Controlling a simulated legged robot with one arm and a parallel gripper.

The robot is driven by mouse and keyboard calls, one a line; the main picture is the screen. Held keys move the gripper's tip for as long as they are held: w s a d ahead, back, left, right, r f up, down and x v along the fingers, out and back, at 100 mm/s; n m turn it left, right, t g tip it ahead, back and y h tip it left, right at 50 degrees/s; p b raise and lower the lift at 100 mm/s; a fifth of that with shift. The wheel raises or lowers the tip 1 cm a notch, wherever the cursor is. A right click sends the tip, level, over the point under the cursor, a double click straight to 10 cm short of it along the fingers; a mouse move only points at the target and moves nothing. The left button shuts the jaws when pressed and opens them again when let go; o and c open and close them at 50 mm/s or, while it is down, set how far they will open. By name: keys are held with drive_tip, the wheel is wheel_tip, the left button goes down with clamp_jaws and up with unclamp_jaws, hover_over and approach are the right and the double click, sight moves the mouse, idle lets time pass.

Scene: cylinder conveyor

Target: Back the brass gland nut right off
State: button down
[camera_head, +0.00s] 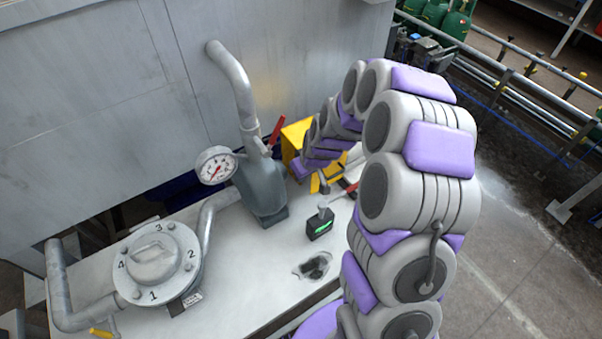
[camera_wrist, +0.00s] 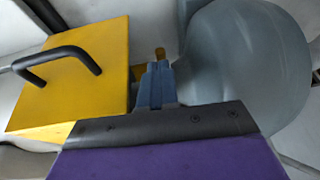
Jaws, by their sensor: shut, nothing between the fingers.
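In the wrist view, a small brass-coloured piece (camera_wrist: 160,54), which looks like the gland nut, shows just beyond my fingertips. It lies beside the grey rounded body (camera_wrist: 245,65). My gripper (camera_wrist: 157,68) is shut and empty, its two blue-grey fingers together. The tips are close to the brass piece; I cannot tell if they touch it. In the head view, the grey body (camera_head: 262,190) stands on the bench below a bent pipe, and the end of my arm is just right of it. The nut cannot be made out there.
A yellow box (camera_wrist: 85,75) with a black handle is close left of my fingers. On the white bench (camera_head: 235,290) stand a gauge (camera_head: 216,165), a numbered round valve (camera_head: 157,262) and a small black box with a green display (camera_head: 320,224). A dark patch (camera_head: 315,266) marks the bench.

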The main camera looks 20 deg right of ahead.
drive_tip(key=shift+w+r, duration=0.15)
drive_tip(key=shift+r, duration=0.35)
drive_tip(key=s+d+p+v, duration=0.1)
drive_tip(key=p+v, duration=0.1)
drive_tip(key=v, duration=1)
drive_tip(key=shift+s+f, duration=0.2)
drive_tip(key=shift+s, duration=0.1)
